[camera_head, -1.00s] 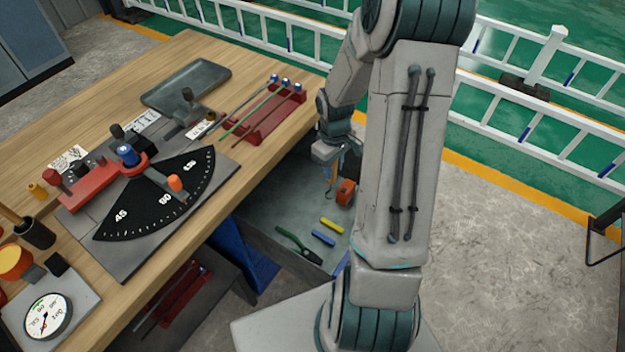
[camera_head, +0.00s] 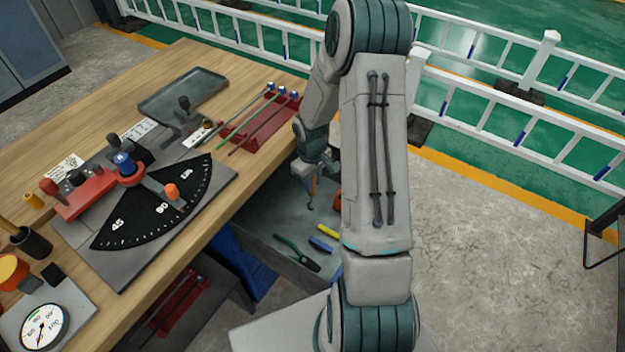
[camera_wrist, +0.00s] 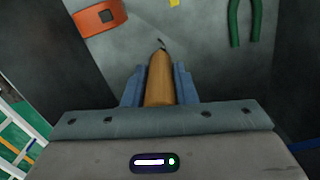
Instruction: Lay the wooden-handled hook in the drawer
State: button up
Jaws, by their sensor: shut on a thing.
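The wooden-handled hook is gripped by its tan handle in my gripper; the handle (camera_wrist: 160,80) points away from the wrist camera, with the dark metal tip beyond it. In the head view the hook (camera_head: 311,194) hangs below my gripper (camera_head: 308,177), handle up and metal hook down. My gripper (camera_wrist: 160,88) is shut on the handle in the wrist view. The open drawer (camera_head: 262,225) lies below, its grey floor under the hook. I cannot tell whether the hook's tip touches the floor.
The workbench (camera_head: 225,185) edge rises at the left. Bare drawer floor shows around the hook.

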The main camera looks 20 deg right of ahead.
jog(key=shift+f, duration=0.2)
jog(key=o, duration=1)
jog(key=shift+r, duration=0.1)
